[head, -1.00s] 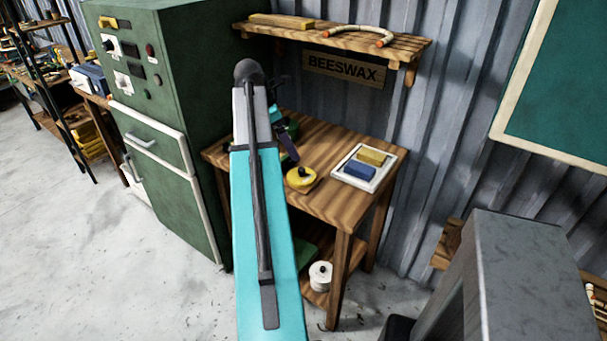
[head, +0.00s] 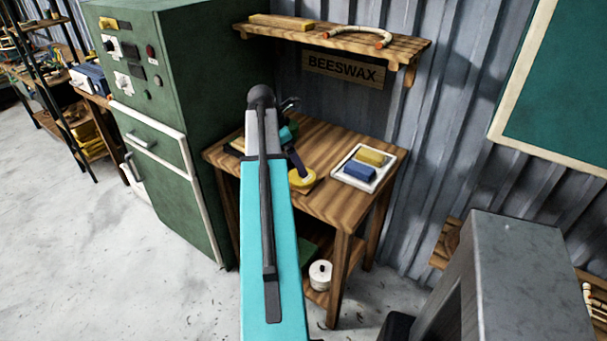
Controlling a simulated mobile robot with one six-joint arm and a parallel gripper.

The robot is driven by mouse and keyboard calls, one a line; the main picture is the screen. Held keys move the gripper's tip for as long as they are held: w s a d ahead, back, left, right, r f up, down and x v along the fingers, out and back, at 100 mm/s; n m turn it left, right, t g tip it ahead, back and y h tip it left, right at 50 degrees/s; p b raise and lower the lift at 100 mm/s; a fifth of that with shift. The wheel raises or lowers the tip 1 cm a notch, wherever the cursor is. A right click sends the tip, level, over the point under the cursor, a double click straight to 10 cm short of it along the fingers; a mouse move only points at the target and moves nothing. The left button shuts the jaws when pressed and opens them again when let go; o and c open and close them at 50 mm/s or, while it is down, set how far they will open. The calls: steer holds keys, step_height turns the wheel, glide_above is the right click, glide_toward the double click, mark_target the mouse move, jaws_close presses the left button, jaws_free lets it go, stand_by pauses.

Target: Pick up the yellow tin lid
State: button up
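The yellow tin lid (head: 303,181) sits on a small wooden board (head: 311,188) on the wooden table, right of my arm. My gripper (head: 298,166) reaches down from behind my turquoise arm. A dark finger part covers the upper left of the lid, where its knob was visible before. The rest of the gripper is hidden, so I cannot tell whether it touches the lid or how wide it is open.
A white tray (head: 341,176) with a yellow block (head: 371,157) and a blue block (head: 360,171) stands right of the lid. A slatted shelf (head: 345,42) overhangs behind. A green cabinet (head: 195,130) stands left. A white spool (head: 320,274) is on the lower shelf.

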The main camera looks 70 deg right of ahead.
steer(key=shift+s+d+f, duration=0.15)
steer(key=shift+s+f, duration=0.05)
steer(key=shift+f, duration=0.35)
steer(key=shift+f, duration=0.15)
steer(key=shift+p+x, duration=0.95)
steer(key=shift+x, duration=1.55)
steer(key=shift+s, duration=0.15)
steer(key=c, duration=1.1)
steer(key=shift+r, duration=0.3)
steer(key=shift+r+b, duration=0.65)
steer(key=shift+r, duration=0.8)
steer(key=w+a+r+b, duration=0.1)
steer(key=w+a, duration=0.2)
steer(key=a, duration=0.4)
steer(key=w+a+b, duration=0.2)
steer(key=w+a, duration=0.2)
steer(key=a, duration=0.3)
steer(key=shift+a+r, duration=0.3)
steer(key=shift+r, duration=0.05)
